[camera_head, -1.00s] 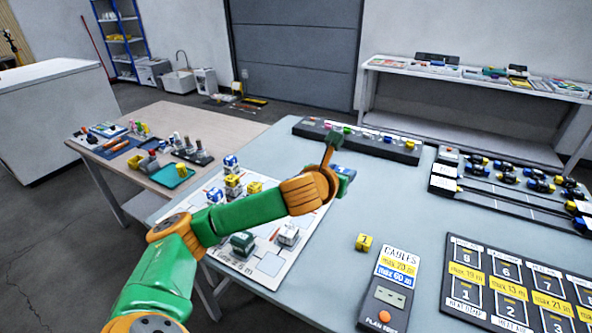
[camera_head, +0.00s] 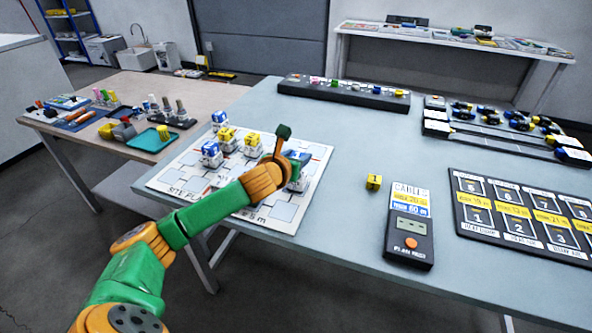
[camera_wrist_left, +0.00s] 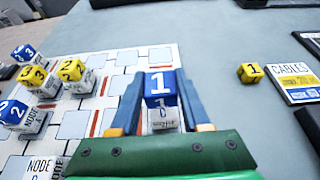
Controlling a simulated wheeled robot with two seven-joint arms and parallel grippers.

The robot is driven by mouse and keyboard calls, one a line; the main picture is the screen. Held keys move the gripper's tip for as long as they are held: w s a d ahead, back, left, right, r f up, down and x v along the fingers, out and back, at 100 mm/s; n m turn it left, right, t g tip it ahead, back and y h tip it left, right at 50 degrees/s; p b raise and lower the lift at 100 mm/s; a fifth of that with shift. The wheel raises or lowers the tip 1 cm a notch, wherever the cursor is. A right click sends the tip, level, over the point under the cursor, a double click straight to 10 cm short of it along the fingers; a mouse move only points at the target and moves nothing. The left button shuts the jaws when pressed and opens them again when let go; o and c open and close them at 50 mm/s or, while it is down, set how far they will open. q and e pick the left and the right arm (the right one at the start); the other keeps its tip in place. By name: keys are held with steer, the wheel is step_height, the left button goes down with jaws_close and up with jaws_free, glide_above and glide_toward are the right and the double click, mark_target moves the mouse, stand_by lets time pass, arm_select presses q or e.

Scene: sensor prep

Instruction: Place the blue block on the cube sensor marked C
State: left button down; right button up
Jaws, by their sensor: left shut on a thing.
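My left gripper (camera_head: 296,162) is shut on a blue block (camera_wrist_left: 160,83) marked 1. In the left wrist view, its two fingers (camera_wrist_left: 158,106) stand either side of the block. A white cube sensor (camera_wrist_left: 162,118) is directly below the block; whether they touch I cannot tell, and its letter is too small to read surely. In the head view, the white cube (camera_head: 300,183) shows partly behind my arm, near the right edge of the site plan mat (camera_head: 178,183). Another white cube marked NODE (camera_wrist_left: 40,168) is cut off at the wrist view's lower left. My right gripper is not in view.
Several white cubes topped with blue (camera_head: 211,149) and yellow (camera_head: 252,139) blocks stand on the mat. A yellow block (camera_head: 374,181) marked 1 and a cable meter (camera_head: 409,228) lie to the right. A dark rack (camera_head: 345,92) is behind. The table between is clear.

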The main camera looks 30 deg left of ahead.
arm_select(q)
steer(key=f, duration=0.4)
steer(key=shift+w+b, duration=0.2)
steer(key=shift+b, duration=0.15)
steer(key=shift+a+r, duration=0.15)
steer(key=shift+c, duration=1.9)
jaws_free()
steer(key=shift+r, duration=0.1)
steer(key=v, duration=1.2)
steer(key=shift+p, duration=0.45)
